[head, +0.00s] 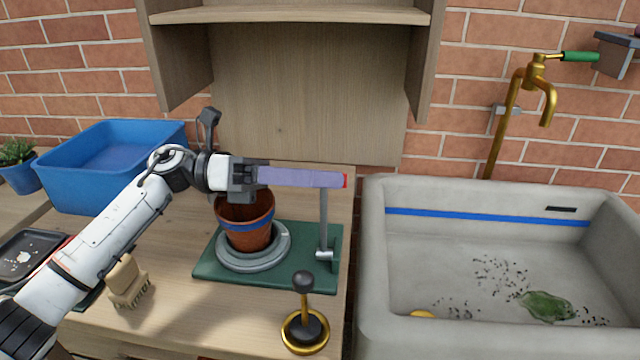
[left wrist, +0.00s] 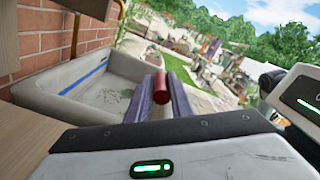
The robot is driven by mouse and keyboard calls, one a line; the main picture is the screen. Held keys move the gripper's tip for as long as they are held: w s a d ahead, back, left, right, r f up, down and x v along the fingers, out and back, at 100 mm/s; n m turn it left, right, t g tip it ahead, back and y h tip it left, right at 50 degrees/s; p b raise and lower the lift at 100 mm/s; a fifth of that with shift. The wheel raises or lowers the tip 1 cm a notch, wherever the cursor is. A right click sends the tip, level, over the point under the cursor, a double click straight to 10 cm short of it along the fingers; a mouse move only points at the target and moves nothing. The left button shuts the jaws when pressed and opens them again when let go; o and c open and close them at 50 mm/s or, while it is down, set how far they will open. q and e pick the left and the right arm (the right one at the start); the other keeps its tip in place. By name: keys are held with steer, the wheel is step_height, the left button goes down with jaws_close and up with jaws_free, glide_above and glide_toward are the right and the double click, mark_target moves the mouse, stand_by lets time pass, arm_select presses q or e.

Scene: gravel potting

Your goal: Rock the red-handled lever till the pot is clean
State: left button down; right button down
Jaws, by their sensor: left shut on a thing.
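My left gripper (head: 335,179) reaches across from the left with its long purple fingers shut on the red handle (head: 346,180) of the lever. In the left wrist view the red handle (left wrist: 161,96) sits between the two finger tips. The lever's grey rod (head: 323,215) stands nearly upright from a pivot on the green base (head: 215,268). The terracotta pot (head: 246,234) with a blue band stands upright in a grey ring (head: 283,251) on that base. The left gripper hides part of its rim. Its inside looks dark; I cannot tell how clean it is. My right gripper is not in view.
A black-knobbed brass stand (head: 304,310) is in front of the base. A wooden brush (head: 127,282) lies left, a blue tub (head: 110,165) behind. The grey sink (head: 375,260) at right holds dark specks and a leaf. A wooden shelf (head: 310,90) stands above the bench.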

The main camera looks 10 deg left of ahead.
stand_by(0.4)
arm_select(q)
steer(key=c, duration=1.6)
jaws_free()
step_height(320, 180, up, 10)
